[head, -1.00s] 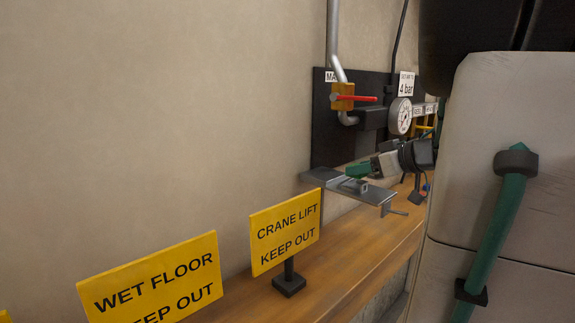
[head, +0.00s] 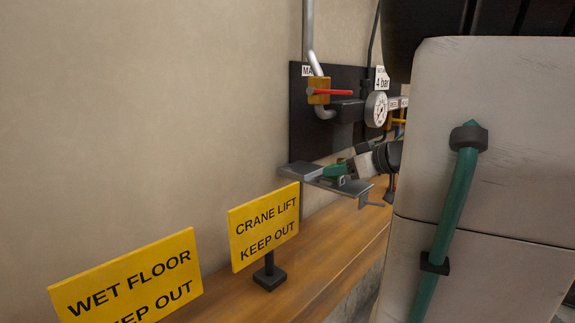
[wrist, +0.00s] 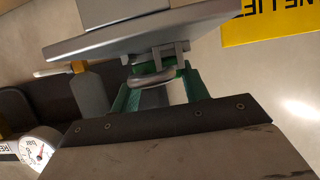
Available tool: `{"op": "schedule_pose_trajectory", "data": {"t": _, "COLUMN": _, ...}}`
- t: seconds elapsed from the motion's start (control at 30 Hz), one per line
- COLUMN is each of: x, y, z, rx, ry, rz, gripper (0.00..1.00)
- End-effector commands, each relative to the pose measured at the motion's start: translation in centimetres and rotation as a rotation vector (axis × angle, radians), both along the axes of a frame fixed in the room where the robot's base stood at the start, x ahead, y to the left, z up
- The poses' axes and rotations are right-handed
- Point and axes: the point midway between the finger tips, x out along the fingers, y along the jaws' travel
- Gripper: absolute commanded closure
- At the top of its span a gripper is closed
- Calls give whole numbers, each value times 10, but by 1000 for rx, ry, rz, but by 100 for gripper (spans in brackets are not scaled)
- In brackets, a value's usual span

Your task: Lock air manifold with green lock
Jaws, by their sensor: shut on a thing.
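The air manifold is a dark wall board (head: 300,130) with a brass valve (head: 318,91), a red handle (head: 331,92) standing out sideways, and a round gauge (head: 376,108). My gripper (head: 336,170) is at the grey clamp plate (head: 300,171) below the board. In the wrist view my gripper (wrist: 160,85), with green fingers, is shut on a small piece with a grey metal loop (wrist: 152,79) and a little green, which looks like the green lock. It is close to the plate's underframe; whether it touches cannot be told. Its body is mostly hidden between the fingers.
A wooden bench (head: 320,262) runs along the wall. On it stand yellow signs, CRANE LIFT (head: 264,226) and WET FLOOR (head: 128,280). My pale arm hides the right side. The gauge also shows in the wrist view (wrist: 38,148).

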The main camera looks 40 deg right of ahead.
Motion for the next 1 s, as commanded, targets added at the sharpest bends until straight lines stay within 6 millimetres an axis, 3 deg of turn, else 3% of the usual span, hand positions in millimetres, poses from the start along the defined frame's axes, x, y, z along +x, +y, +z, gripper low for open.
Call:
{"op": "schedule_pose_trajectory", "data": {"t": 0.4, "x": 0, "y": 0, "z": -8, "rx": 0, "ry": -1, "rz": -1, "gripper": 83}}
{"op": "schedule_pose_trajectory", "data": {"t": 0.43, "x": 0, "y": 0, "z": -8, "rx": -1, "ry": -1, "rz": -1, "gripper": 46}}
{"op": "schedule_pose_trajectory", "data": {"t": 0.5, "x": 0, "y": 0, "z": -8, "rx": 0, "ry": 0, "rz": -1, "gripper": 29}}
{"op": "schedule_pose_trajectory", "data": {"t": 1.0, "x": 0, "y": 3, "z": -10, "rx": 4, "ry": 3, "rz": 8, "gripper": 29}}
